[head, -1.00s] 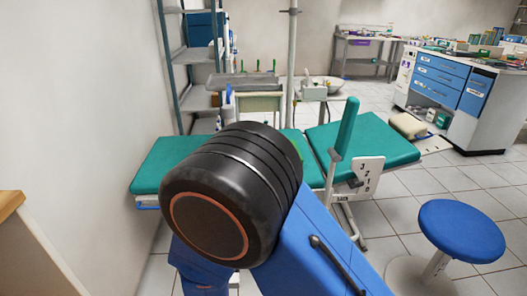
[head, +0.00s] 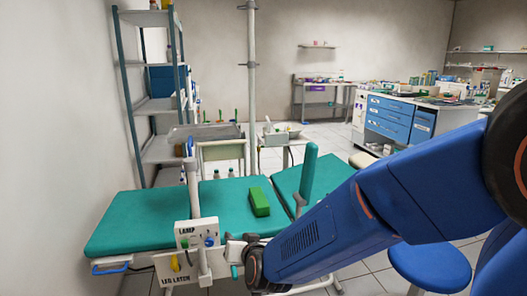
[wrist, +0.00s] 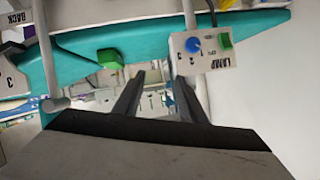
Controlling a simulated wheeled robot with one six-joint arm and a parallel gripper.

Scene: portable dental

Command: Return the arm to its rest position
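My arm (head: 340,225) reaches from the right edge toward the bed in the head view, blue with dark joints. Its far end is in front of the bed, close to the lamp panel; the fingers are not clear there. In the wrist view, my gripper (wrist: 158,80) shows two dark fingers spread apart with a gap and nothing held between them. The white lamp panel (head: 197,234) with a blue knob stands on a post; it also shows upside down in the wrist view (wrist: 203,52).
A teal bed (head: 140,222) bears a green block (head: 259,202). A yellow-handled leg latch panel (head: 176,263) is below the lamp panel. A shelf rack (head: 150,105) and pole (head: 251,80) stand behind. A blue stool (head: 430,268) is at lower right, partly behind my arm.

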